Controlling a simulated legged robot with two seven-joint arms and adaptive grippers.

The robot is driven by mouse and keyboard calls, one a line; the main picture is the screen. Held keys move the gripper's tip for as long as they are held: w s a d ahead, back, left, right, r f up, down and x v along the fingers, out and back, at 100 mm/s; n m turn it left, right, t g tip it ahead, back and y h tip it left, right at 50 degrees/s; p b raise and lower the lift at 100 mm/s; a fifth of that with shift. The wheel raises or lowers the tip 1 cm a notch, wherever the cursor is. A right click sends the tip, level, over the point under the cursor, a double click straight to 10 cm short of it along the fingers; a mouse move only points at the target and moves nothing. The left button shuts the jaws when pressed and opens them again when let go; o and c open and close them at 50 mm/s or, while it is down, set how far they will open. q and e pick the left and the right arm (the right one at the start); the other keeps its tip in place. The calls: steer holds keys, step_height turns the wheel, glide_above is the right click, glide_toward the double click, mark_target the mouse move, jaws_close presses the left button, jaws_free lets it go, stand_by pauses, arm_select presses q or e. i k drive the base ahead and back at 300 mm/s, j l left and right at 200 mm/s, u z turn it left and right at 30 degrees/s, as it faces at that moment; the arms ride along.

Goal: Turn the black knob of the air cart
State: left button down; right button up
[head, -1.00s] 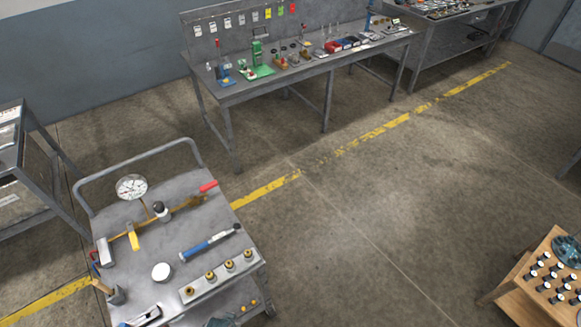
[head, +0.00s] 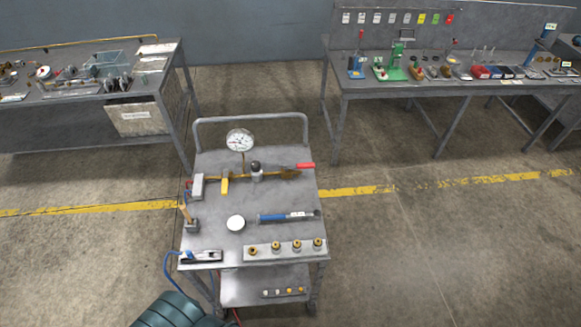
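The air cart (head: 210,160) stands in the middle of the head view, a grey metal trolley with a push rail at its far end. A brass pipe (head: 210,179) runs across its top. The black knob (head: 256,165) sits upright on a pale grey body on this pipe. A round white gauge (head: 240,140) rises just left of the knob. A yellow lever (head: 225,183) and a red-handled lever (head: 305,166) are on the pipe line to either side. Neither of my grippers is in view.
On the cart lie a blue tool (head: 286,217), a white round piece (head: 235,223) and a block with brass fittings (head: 290,250). A dark teal ribbed object (head: 172,312) is at the cart's front left. Benches stand behind left (head: 50,111) and right (head: 420,88). Floor right of the cart is clear.

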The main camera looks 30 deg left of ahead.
mark_target(255, 166)
steer(key=u, duration=1.3)
